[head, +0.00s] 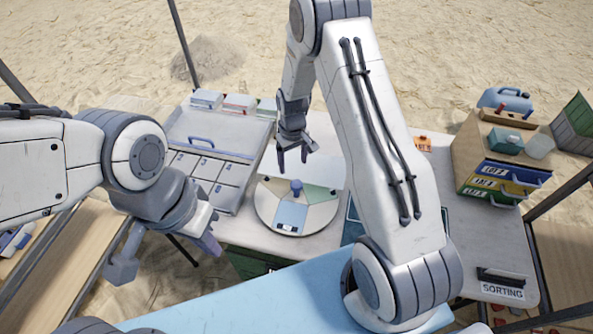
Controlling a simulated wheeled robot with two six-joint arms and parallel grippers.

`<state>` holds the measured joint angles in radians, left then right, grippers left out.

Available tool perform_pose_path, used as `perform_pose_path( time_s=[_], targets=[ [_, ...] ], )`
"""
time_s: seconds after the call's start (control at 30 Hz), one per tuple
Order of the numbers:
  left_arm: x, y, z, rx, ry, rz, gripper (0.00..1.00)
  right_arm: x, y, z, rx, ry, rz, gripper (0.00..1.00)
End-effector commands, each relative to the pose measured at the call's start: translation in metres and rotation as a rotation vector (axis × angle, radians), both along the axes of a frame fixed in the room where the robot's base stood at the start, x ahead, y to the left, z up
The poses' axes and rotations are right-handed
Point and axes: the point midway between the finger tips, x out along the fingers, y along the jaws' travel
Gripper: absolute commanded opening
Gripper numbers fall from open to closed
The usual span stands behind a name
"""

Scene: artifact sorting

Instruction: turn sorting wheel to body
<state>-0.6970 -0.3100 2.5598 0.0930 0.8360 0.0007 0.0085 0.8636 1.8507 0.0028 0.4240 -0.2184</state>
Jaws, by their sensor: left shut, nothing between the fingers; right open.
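The sorting wheel (267,211) is a round disc on the table, divided into coloured sectors in tan, green and blue. A blue-grey knob (296,187) stands near its middle. The light blue sector (291,214) with a pale mark faces the front. My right gripper (294,164) points down behind and above the wheel, its fingers open and empty, apart from the knob. My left gripper (211,245) is shut and empty, left of the wheel near the table's front left edge. The wheel's right side is close to my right arm, which hides part of the table.
A grey case with a blue handle (201,142) and compartments lies left of the wheel. Small boxes (240,103) stand behind it. A drawer unit (495,177) and a "SORTING" sign (502,291) are on the right. A light blue surface (230,305) lies in front.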

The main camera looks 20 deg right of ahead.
Motion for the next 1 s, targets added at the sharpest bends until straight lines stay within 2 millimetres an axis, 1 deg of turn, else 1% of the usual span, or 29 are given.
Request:
perform_pose_path(
  time_s=[0.03,0.1,0.27,0.5,0.7,0.83,1.0],
  targets=[
    [0.0,0.0,0.006,0.0,0.0,0.0,0.0,0.0,-0.007,-0.003,-0.001,0.005,-0.009,0.81],
    [0.0,0.0,0.007,0.0,0.0,0.0,0.0,0.002,-0.011,-0.009,-0.002,0.004,-0.014,0.81],
    [0.0,0.0,0.012,0.001,0.001,-0.001,0.0,0.002,-0.013,-0.026,-0.001,0.006,-0.016,0.81],
    [0.0,0.0,0.027,0.0,0.0,-0.003,0.0,0.0,-0.013,-0.068,-0.001,0.008,-0.016,0.81],
    [0.0,0.0,0.036,0.0,0.0,-0.005,0.0,0.001,-0.013,-0.097,-0.001,0.005,-0.016,0.81],
    [0.0,0.0,0.038,0.0,-0.001,-0.006,0.0,0.002,-0.013,-0.109,-0.001,0.004,-0.016,0.81],
    [0.0,0.0,0.039,0.0,-0.001,-0.006,0.0,0.002,-0.012,-0.114,-0.001,0.003,-0.016,0.81]
  ],
)
